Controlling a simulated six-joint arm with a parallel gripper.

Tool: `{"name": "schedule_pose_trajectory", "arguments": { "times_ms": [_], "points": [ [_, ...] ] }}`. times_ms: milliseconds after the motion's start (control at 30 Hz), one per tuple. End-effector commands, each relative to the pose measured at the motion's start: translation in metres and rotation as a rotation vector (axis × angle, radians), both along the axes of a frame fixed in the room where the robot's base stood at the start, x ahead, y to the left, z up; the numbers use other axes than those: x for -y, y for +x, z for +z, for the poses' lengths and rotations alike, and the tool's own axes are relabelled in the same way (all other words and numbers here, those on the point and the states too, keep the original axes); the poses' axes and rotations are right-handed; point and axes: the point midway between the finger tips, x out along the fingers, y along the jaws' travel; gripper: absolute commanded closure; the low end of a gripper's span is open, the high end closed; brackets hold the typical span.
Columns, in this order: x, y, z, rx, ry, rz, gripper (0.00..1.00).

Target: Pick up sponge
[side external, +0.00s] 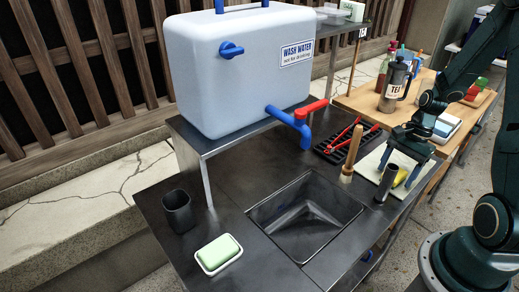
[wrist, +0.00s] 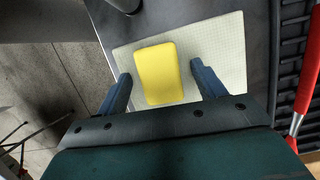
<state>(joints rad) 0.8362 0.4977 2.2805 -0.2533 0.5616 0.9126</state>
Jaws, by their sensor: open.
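The yellow sponge (wrist: 157,73) lies on a pale textured mat (wrist: 222,40) in the wrist view. My gripper (wrist: 161,72) is open, with one finger on each side of the sponge and a gap to both. In the side view my gripper (side external: 399,170) points down over the mat (side external: 370,164), and a bit of the yellow sponge (side external: 401,177) shows between its fingers. A dark cylinder hides part of the sponge there. I cannot tell exactly how high the fingertips are above the mat.
The dark upright cylinder (side external: 387,183) and a wooden-handled tool (side external: 352,152) stand near the mat, beside the sink (side external: 304,215). A black rack (side external: 342,143) with red-handled tongs lies behind. A green soap bar (side external: 218,250) and black cup (side external: 178,210) are front left.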

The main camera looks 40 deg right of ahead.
Motion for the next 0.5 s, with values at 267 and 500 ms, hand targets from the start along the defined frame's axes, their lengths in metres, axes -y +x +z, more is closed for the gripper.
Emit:
{"name": "schedule_pose_trajectory", "arguments": {
  "times_ms": [267,500],
  "points": [
    [-0.0001,0.0000,-0.0006,0.000,0.000,0.000,0.31],
    [0.0001,0.0000,-0.0004,0.000,-0.001,0.000,0.35]
  ]
}}
